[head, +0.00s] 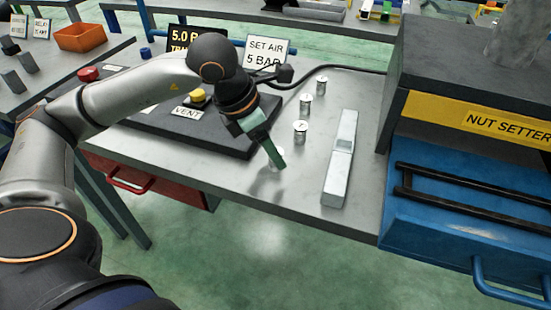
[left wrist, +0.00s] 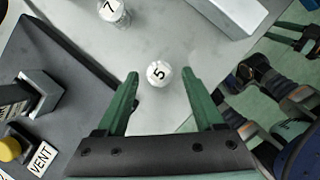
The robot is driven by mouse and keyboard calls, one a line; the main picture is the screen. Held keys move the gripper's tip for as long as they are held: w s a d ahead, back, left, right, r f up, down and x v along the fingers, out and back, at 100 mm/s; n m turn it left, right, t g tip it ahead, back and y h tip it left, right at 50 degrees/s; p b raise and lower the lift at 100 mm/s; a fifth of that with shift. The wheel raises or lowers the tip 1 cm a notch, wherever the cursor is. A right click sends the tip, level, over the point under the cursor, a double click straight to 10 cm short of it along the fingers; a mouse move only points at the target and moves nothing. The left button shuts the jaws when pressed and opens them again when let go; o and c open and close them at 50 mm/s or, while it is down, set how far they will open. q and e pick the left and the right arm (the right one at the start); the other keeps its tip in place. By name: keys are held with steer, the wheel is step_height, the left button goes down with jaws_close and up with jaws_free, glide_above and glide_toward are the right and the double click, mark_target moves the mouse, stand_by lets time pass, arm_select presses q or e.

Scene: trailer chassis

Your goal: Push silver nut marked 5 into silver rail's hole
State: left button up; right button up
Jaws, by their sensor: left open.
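The silver nut marked 5 (left wrist: 158,73) stands upright on the grey bench, its number facing up in the left wrist view. In the head view this nut (head: 278,155) is partly hidden by my gripper's finger. My left gripper (head: 273,162) is open and points down at it. In the left wrist view the fingertips (left wrist: 160,76) are on either side of the nut, with gaps to both. The silver rail (head: 337,180) lies on the bench to the right, with a recess in its top near the middle. Its side also shows in the left wrist view (left wrist: 215,12). My right gripper is not in view.
Several other nuts stand in a row behind, including one marked 7 (left wrist: 113,12). A dark panel with a VENT label (head: 188,112) and yellow button lies left. The blue nut setter cabinet (head: 440,225) is at right. The bench's front edge is close to the nut.

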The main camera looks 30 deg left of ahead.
arm_select(q)
steer(key=shift+w+d+f, duration=0.15)
steer(key=shift+w+f, duration=0.05)
steer(key=shift+f, duration=0.45)
steer(key=shift+c, duration=0.3)
jaws_close()
